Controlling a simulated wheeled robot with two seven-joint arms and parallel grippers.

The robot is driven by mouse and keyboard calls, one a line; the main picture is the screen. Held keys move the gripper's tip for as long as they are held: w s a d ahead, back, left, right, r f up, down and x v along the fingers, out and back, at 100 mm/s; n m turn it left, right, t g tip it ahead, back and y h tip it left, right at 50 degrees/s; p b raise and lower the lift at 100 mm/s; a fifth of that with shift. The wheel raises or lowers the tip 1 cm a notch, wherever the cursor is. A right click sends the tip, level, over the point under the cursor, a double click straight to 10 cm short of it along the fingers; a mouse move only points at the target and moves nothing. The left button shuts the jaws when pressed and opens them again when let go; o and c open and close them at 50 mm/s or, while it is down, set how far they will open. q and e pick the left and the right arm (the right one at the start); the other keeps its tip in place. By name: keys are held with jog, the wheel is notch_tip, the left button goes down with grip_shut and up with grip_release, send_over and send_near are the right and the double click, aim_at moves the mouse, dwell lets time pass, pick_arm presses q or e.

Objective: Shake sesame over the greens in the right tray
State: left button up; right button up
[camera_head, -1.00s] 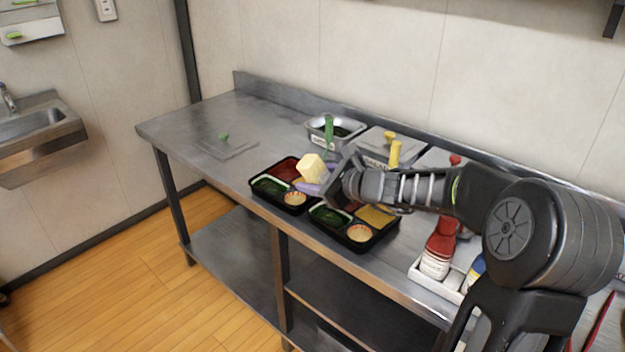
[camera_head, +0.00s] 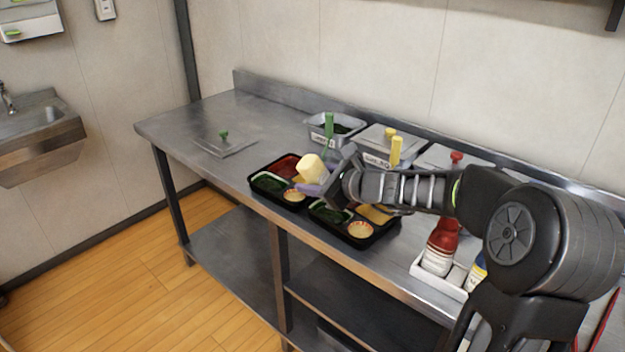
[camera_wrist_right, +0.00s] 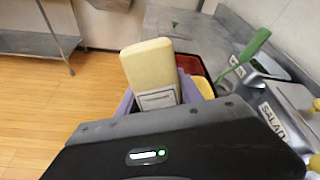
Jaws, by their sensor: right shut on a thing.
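My right gripper (camera_head: 318,186) is shut on a pale yellow sesame shaker (camera_head: 312,167), which is tilted. The shaker also shows in the right wrist view (camera_wrist_right: 150,72), with a label near the purple fingers. In the head view it appears over the right part of the left tray (camera_head: 263,196), near the gap between trays. The right tray (camera_head: 376,240) is black. Its dark greens (camera_head: 328,213) sit in a front-left compartment, in front of and below my gripper. My gripper hides part of both trays. My left gripper is not in view.
Behind stand a metal pan (camera_head: 350,121) with a green-handled utensil (camera_head: 328,128) and lidded pans (camera_head: 380,138). A white holder (camera_head: 425,278) with a red bottle (camera_head: 441,240) stands at right. The counter's left part is clear except for a lid (camera_head: 226,148).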

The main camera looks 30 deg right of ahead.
jog(key=shift+r, duration=0.2)
notch_tip(320, 180, up, 3)
jog(key=p, duration=0.3)
jog(key=shift+r, duration=0.2)
jog(key=shift+f, duration=0.1)
notch_tip(320, 180, down, 4)
jog(key=b, duration=0.4)
jog(key=shift+r+p, duration=1.55)
jog(key=shift+r, duration=0.55)
jog(key=shift+f, duration=0.1)
jog(key=shift+f, duration=0.1)
